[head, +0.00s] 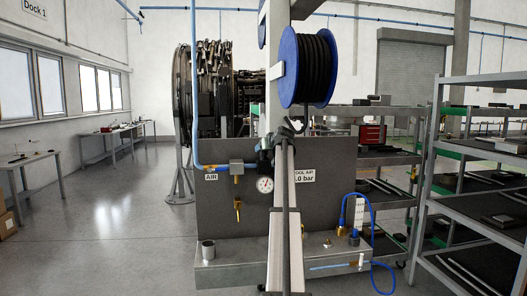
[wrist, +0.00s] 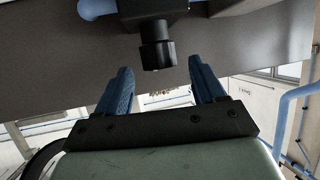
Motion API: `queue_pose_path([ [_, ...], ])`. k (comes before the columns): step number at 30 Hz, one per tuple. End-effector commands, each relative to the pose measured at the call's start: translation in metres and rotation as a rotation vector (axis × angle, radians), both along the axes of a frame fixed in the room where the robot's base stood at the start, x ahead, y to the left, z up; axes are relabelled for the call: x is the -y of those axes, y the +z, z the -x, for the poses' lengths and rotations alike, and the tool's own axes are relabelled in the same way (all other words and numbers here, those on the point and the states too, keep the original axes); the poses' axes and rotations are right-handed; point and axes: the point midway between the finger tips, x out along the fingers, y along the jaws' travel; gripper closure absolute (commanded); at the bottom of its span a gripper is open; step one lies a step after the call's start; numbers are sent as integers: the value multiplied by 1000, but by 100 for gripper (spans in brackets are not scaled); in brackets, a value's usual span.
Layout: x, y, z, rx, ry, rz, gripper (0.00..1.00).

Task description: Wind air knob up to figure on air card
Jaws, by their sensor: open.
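The black air knob (wrist: 158,52) sticks out of a dark regulator body in the wrist view. In the head view the dark regulator (head: 264,160) sits on the panel, partly hidden by my arm. My gripper (wrist: 162,67) is open, its blue fingers apart with the knob's end just beyond and between their tips; I see no contact. In the head view my gripper (head: 287,128) is small and dark at the arm's end. The round air gauge (head: 265,185) is too small to read. The air card (head: 305,175) reads "OOL AIR" and ".0 bar"; my arm covers its left edge.
The grey panel (head: 330,155) stands on a metal bench (head: 225,272). A blue pipe (head: 194,110) feeds a grey valve block (head: 237,167). A metal cup (head: 208,250) and blue hose (head: 375,270) are at the bench. Shelving (head: 435,170) stands right.

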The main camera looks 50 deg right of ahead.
Motion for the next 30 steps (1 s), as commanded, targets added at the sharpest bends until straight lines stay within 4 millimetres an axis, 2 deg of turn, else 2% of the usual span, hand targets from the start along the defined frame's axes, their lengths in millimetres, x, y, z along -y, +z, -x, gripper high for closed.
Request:
queue_pose_path([
  [3, 8, -5, -13, -1, 1, -1, 31],
  [7, 13, -9, -21, 0, 0, 0, 31],
  [20, 16, -12, -25, 0, 0, 0, 31],
  [30, 16, -12, -25, 0, 0, 0, 63],
])
